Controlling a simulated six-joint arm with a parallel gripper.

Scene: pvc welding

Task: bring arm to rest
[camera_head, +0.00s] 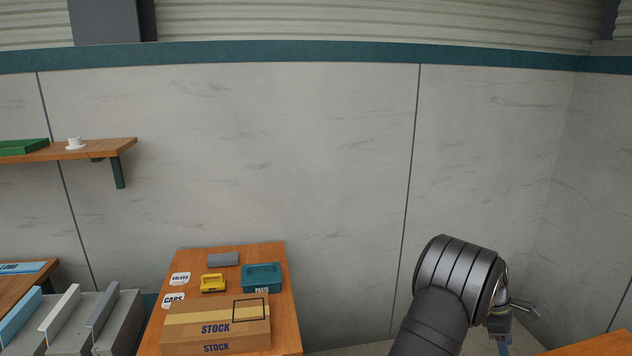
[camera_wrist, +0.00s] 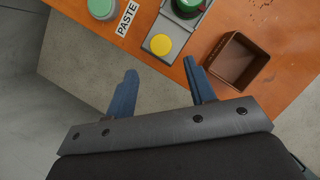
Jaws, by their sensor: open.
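My gripper (camera_wrist: 161,84) is open in the wrist view, with its two blue fingers spread apart and nothing between them. It hangs over the gap beside an orange-brown table (camera_wrist: 277,38), and the floor shows between the fingers. In the head view my arm rises at the lower right, and my gripper (camera_head: 506,335) points down there, partly hidden behind the wrist and cut by the picture's lower edge.
In the wrist view the table holds a brown open box (camera_wrist: 237,60), a yellow round button (camera_wrist: 161,44), a green one (camera_wrist: 187,5) and a PASTE label (camera_wrist: 127,18). In the head view a table (camera_head: 288,300) bears a STOCK carton (camera_head: 180,333) and a teal bin (camera_head: 262,275).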

